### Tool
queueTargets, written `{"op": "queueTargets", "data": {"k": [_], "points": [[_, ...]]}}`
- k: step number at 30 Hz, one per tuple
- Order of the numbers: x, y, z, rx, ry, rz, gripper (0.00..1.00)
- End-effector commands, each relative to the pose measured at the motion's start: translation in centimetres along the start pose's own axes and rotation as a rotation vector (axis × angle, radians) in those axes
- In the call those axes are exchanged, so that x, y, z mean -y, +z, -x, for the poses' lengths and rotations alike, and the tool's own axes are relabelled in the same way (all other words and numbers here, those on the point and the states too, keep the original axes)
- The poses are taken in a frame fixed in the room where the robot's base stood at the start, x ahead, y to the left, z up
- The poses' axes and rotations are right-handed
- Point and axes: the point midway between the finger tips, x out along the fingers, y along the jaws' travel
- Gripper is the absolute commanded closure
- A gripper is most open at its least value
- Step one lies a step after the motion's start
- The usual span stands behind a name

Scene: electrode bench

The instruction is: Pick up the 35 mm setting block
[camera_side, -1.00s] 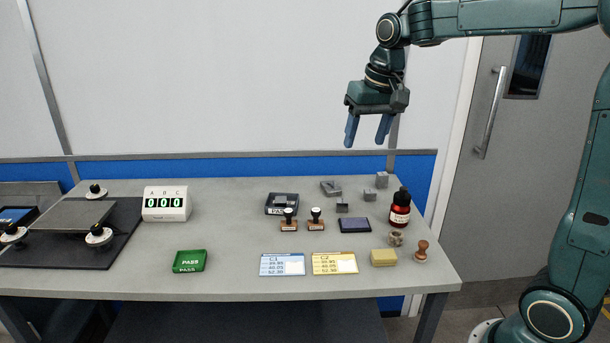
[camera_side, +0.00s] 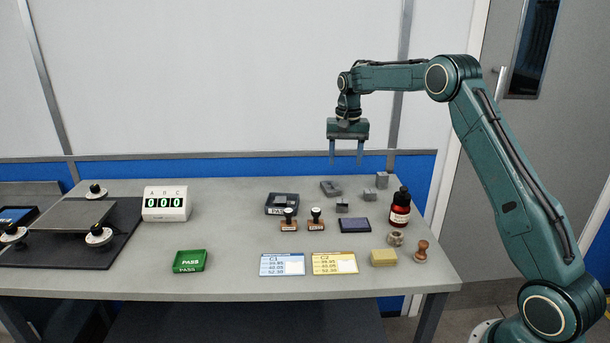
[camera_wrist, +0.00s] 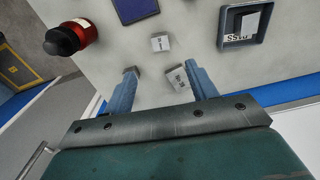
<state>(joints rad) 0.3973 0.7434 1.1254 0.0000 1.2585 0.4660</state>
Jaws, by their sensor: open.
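Several small grey blocks stand at the back right of the bench in the side view: a flat one (camera_side: 330,188), a small one (camera_side: 342,207), a cube-like one (camera_side: 368,195) and a taller one (camera_side: 382,180). Their size marks are too small to read, so I cannot tell which is the 35 mm setting block. My gripper (camera_side: 346,163) is open and empty, pointing down above the blocks' left part. In the wrist view, a marked block (camera_wrist: 178,80) shows between the fingers near one of them, and a small block (camera_wrist: 160,42) lies beyond the fingertips.
A red bottle (camera_side: 400,208) stands right of the blocks. A dark tray (camera_side: 281,210), two stamps and a dark ink pad (camera_side: 355,225) lie nearby. A counter (camera_side: 166,204), a green PASS tray (camera_side: 189,261) and cards are farther off.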

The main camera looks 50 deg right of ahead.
Motion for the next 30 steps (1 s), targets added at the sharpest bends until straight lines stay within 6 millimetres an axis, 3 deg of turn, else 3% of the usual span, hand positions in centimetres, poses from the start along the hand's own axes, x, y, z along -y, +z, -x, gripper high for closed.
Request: {"op": "queueTargets", "data": {"k": [6, 17, 30], "points": [[-0.3, -1.0, -1.4, 0.013, 0.007, -0.028, 0.43], [-0.3, -1.0, -2.6, 0.014, 0.007, -0.027, 0.43], [-0.3, -0.9, -8.7, 0.015, 0.008, -0.026, 0.43]]}}
